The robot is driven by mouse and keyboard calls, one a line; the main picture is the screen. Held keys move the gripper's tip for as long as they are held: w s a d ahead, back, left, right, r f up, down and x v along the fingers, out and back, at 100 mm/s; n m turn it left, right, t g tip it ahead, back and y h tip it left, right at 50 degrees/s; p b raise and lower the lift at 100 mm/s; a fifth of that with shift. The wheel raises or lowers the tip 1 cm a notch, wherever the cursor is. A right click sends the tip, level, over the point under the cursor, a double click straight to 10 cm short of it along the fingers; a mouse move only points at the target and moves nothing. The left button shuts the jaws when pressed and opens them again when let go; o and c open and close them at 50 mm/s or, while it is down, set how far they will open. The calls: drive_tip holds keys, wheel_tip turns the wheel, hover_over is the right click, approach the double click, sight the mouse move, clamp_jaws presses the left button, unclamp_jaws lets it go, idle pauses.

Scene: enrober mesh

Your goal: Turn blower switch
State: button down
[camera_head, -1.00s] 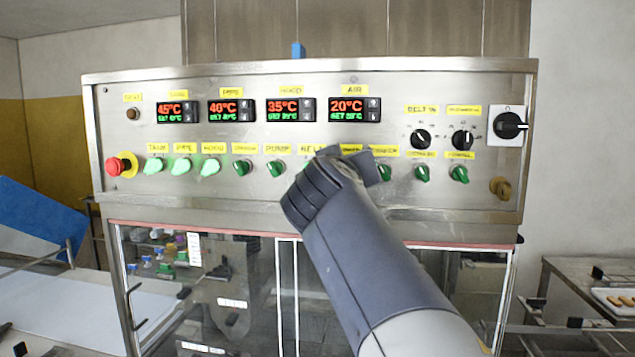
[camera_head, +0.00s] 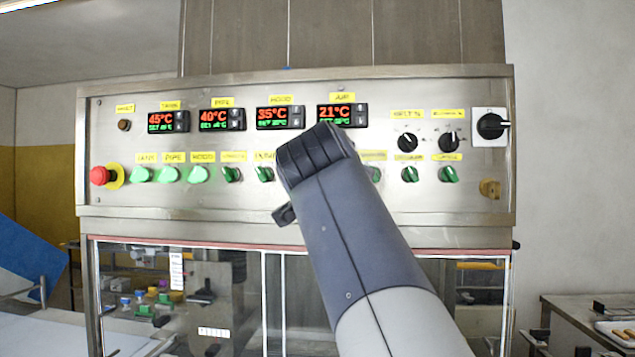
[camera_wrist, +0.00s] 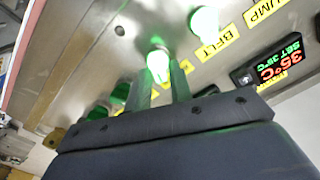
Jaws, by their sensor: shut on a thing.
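The switch in my gripper is a lit green knob (camera_wrist: 158,65) in the wrist view, beside the lit knob (camera_wrist: 205,22) by the BELT label (camera_wrist: 215,45). Its own label is too blurred and covered to read, so I cannot confirm the word blower. My gripper (camera_wrist: 160,80) is shut on this knob, one finger on each side. In the head view my own arm hides the fingers and the held knob in front of the steel control panel (camera_head: 230,207).
A red emergency stop button (camera_head: 101,175) sits at the panel's left end. Lit green knobs (camera_head: 170,175) stand near it. Darker green knobs (camera_head: 409,174) and black rotary selectors (camera_head: 411,142) are on the right. Temperature displays (camera_head: 222,119) line the top.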

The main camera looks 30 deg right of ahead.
drive_tip(key=shift+m, duration=0.5)
drive_tip(key=c, duration=1.5)
unclamp_jaws()
drive_tip(key=shift+s, duration=0.1)
drive_tip(key=b+v, duration=0.3)
drive_tip(key=v, duration=0.7)
drive_tip(key=shift+s+a, duration=0.25)
drive_tip(key=shift+s, duration=0.05)
drive_tip(key=shift+w, duration=0.1)
drive_tip(key=p+x, duration=0.2)
drive_tip(key=x, duration=0.8)
drive_tip(key=shift+w+d+p, duration=0.25)
drive_tip(key=shift+d+p, duration=0.05)
drive_tip(key=shift+p, duration=0.05)
